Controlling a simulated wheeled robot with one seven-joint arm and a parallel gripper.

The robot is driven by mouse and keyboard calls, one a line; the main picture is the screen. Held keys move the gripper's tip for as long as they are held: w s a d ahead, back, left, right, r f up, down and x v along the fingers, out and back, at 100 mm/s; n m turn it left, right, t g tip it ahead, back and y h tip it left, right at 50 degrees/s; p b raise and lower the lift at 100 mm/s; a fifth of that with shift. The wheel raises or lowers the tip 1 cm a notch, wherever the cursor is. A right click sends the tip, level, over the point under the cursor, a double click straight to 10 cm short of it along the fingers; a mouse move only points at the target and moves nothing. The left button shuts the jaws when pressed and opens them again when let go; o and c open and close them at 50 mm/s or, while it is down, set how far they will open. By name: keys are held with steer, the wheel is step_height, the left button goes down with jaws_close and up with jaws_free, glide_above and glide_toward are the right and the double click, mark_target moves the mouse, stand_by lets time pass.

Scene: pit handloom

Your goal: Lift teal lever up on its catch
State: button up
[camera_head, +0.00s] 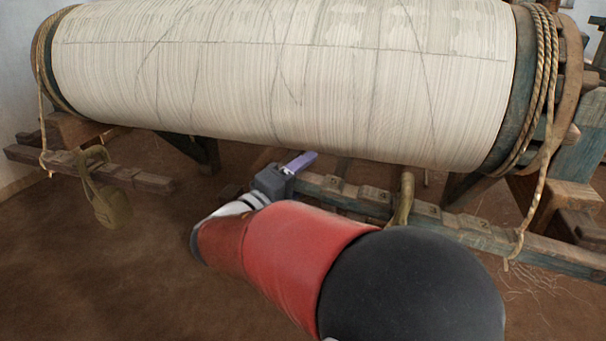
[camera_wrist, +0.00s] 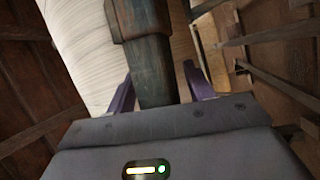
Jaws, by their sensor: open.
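The worn teal wooden lever (camera_head: 455,226) slants across the right half of the head view, below the big warp roller. Notched wooden blocks show along its top. In the wrist view the lever (camera_wrist: 152,68) runs up the middle, with a thicker collar at the top. My gripper (camera_wrist: 157,78) is open, with one purple finger on each side of the lever's narrow end. I cannot tell whether either finger touches it. In the head view my gripper (camera_head: 294,165) is at the lever's left end, partly hidden by my red arm. I cannot make out the catch.
The cream warp roller (camera_head: 285,75) hangs over the workspace. A cloth loop (camera_head: 404,197) hangs around the lever, and a rope (camera_head: 528,215) reaches its right part. At left, a brown beam (camera_head: 125,177) carries a bag (camera_head: 112,207). The earthen floor at lower left is clear.

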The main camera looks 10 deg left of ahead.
jaws_close()
steer(key=shift+a+f+b, duration=0.1)
steer(key=shift+f+b, duration=0.85)
steer(key=shift+b, duration=0.15)
steer(key=shift+r, duration=0.1)
jaws_free()
steer(key=r+v, duration=0.1)
steer(key=v, duration=0.6)
steer(key=shift+s+a+f, duration=0.15)
steer(key=shift+s+f, duration=0.2)
steer(key=shift+f, duration=0.15)
